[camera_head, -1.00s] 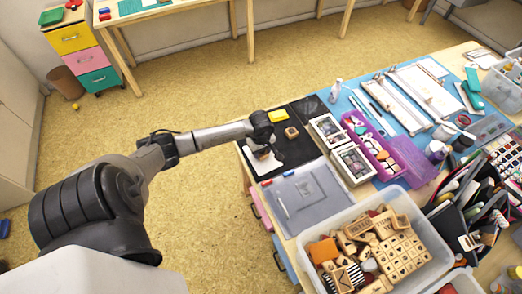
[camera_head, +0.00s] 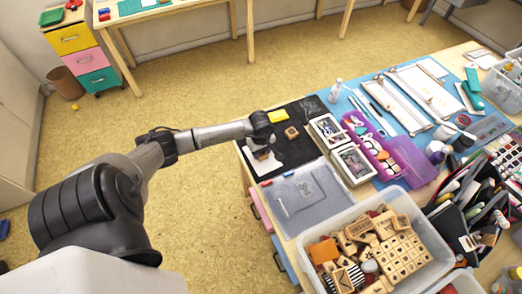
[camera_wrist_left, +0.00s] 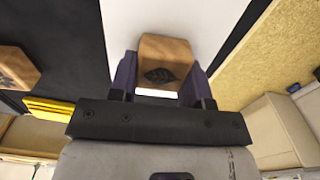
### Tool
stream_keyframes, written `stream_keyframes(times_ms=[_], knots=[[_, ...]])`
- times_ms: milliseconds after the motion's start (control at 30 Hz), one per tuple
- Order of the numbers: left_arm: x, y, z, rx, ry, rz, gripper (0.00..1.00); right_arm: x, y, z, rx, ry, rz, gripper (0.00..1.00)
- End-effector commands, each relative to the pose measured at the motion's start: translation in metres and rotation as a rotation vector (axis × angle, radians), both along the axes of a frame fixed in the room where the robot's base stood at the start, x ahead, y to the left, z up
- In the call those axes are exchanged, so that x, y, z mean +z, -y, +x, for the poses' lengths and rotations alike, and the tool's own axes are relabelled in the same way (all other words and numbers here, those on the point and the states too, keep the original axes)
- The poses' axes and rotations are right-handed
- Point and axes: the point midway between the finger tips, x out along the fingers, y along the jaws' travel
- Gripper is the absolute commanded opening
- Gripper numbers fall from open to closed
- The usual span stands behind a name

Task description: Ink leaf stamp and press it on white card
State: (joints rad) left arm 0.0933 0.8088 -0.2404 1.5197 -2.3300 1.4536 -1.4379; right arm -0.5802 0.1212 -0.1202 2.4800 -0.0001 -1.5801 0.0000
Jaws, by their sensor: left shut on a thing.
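My left gripper (camera_head: 262,147) is over the white card (camera_head: 266,164) on the black mat (camera_head: 290,152). In the left wrist view the left gripper (camera_wrist_left: 160,75) is shut on a wooden stamp (camera_wrist_left: 166,50) with a dark leaf picture on its face. The white card (camera_wrist_left: 205,18) lies beyond the stamp in that view. Whether the stamp touches the card cannot be told, since its underside is hidden. A yellow inkpad (camera_head: 278,117) lies at the mat's far side; it also shows in the left wrist view (camera_wrist_left: 48,108). My right gripper is in neither view.
Another wooden block (camera_head: 291,133) lies on the mat near the inkpad. Framed boxes (camera_head: 352,164) and a purple case (camera_head: 408,155) stand to the right. A grey lidded tray (camera_head: 300,207) and a clear bin (camera_head: 320,232) of wooden stamps are nearer. The floor at left is open.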

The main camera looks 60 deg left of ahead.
Motion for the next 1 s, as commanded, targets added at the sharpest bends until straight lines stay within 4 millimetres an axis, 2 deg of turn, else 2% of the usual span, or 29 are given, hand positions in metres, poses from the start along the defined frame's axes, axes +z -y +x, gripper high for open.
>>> stream_keyframes(times_ms=[1000], knots=[[0.012,0.0,0.0,0.0,-0.001,0.0,0.27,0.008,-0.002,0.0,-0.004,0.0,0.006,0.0]])
